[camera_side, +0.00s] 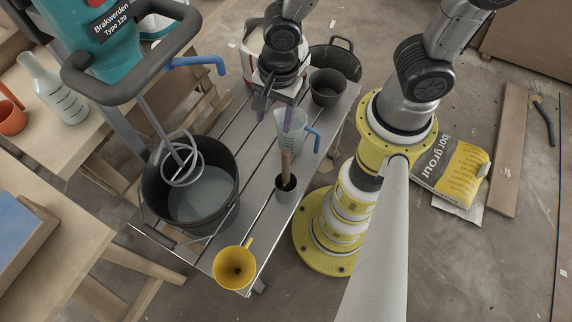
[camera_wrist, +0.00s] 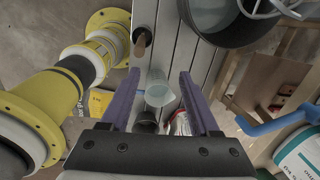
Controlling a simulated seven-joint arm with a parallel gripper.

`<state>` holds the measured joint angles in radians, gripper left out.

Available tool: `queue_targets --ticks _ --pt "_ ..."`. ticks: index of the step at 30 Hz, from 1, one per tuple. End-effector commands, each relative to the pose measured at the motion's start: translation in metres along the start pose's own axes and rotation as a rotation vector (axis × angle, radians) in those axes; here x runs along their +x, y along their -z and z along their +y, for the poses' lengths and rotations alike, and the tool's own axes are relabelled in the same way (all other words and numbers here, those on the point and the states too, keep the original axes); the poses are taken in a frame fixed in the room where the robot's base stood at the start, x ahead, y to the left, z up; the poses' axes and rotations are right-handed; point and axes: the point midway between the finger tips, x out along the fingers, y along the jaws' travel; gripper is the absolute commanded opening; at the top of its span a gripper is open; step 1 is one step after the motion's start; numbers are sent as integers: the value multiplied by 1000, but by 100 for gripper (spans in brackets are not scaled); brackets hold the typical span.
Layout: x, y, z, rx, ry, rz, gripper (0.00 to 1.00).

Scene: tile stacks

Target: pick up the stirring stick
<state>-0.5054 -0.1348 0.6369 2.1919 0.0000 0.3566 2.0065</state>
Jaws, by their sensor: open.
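In the wrist view the stick (camera_wrist: 140,44) shows near the top, left of centre. My gripper (camera_side: 275,112) is open with purple fingers and nothing between them that it grips. It is above the cart, behind the stick, over or close to a clear measuring jug (camera_side: 291,130). In the wrist view the jug (camera_wrist: 158,92) appears between the fingers (camera_wrist: 159,78), lower down. The stick's lower end is hidden in the cup.
A black bucket (camera_side: 160,205) of grey mix stands left of the stick, with a mixer whisk (camera_side: 182,160) over it. A yellow funnel (camera_side: 235,268) is at the cart's front.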

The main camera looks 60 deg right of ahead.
Motion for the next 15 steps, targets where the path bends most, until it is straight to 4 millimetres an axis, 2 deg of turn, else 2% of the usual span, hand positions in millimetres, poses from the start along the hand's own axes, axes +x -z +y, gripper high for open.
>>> queue_targets --ticks 1,3,8,15 --pt "14 -4 14 -39 -49 20 62" --pt "22 -6 25 -69 -81 34 62" --pt "33 -9 30 -90 -90 38 62" --pt "77 -6 34 -89 -91 38 62"
